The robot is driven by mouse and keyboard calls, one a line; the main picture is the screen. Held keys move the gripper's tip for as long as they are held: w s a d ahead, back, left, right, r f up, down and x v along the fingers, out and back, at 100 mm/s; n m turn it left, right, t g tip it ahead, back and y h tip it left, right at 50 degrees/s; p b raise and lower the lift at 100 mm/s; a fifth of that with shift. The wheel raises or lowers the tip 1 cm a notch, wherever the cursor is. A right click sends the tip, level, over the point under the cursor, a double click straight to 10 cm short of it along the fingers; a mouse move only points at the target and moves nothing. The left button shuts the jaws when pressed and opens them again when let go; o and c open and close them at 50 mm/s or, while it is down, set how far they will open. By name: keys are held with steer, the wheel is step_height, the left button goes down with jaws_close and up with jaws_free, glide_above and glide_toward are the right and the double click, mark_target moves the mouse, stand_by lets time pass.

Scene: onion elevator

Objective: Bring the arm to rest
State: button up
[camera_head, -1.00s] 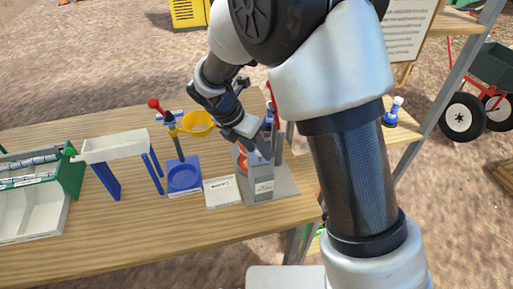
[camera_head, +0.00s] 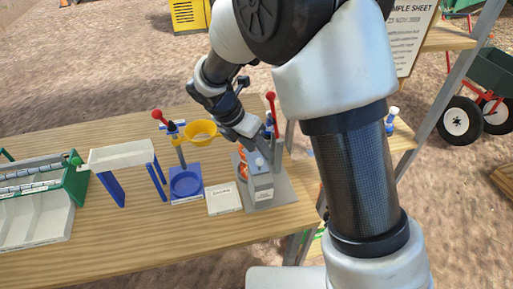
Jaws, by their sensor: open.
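My arm rises from the lower right and bends over the table. My gripper (camera_head: 257,137) is at its end, above and behind a grey device (camera_head: 262,188) with a red-knobbed lever (camera_head: 271,97). Its fingers look parted and hold nothing that I can see, though they are small and partly lost against the device. I cannot tell whether they touch the device. An orange-red thing (camera_head: 242,168) shows at the device's left side.
On the wooden table (camera_head: 130,222) stand a blue stand (camera_head: 186,184) with a yellow funnel (camera_head: 201,132), a white card (camera_head: 224,199), a white chute on blue legs (camera_head: 121,154) and a green-and-white sorter (camera_head: 38,215). A shelf frame (camera_head: 462,70) stands right. The table's front strip is clear.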

steer(key=shift+r+p, duration=0.55)
steer(key=shift+r, duration=0.35)
